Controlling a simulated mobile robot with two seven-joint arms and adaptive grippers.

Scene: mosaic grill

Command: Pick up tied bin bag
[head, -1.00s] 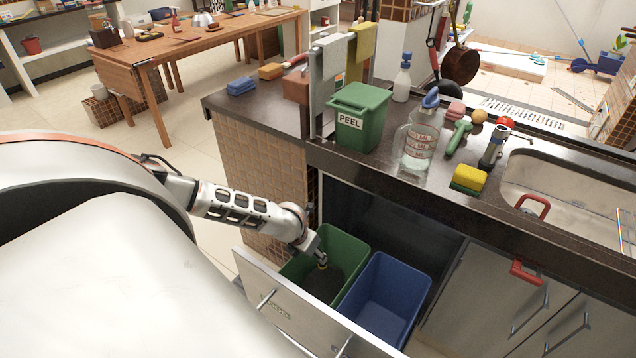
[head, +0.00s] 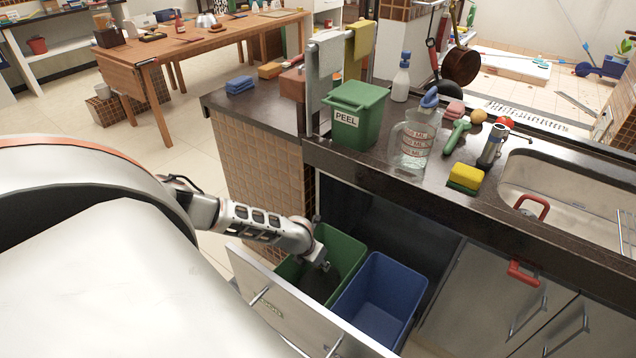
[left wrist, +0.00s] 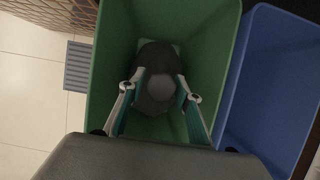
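The dark grey bin bag (left wrist: 158,62) lies inside the green bin (left wrist: 118,60); its rounded top, likely the knot, faces the wrist camera. In the head view the bag (head: 318,285) is a dark shape low in the green bin (head: 346,246). My left gripper (head: 325,266) reaches down into that bin. In the left wrist view the left gripper's fingers (left wrist: 161,88) are apart, one on each side of the rounded top. I cannot tell whether they touch it. My right gripper is not in view.
A blue bin (head: 385,290) stands right beside the green one in the pulled-out drawer, whose pale front (head: 285,310) faces me. The dark counter (head: 400,190) overhangs behind, with a green PEEL caddy (head: 357,115) and a jug (head: 414,140) on it.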

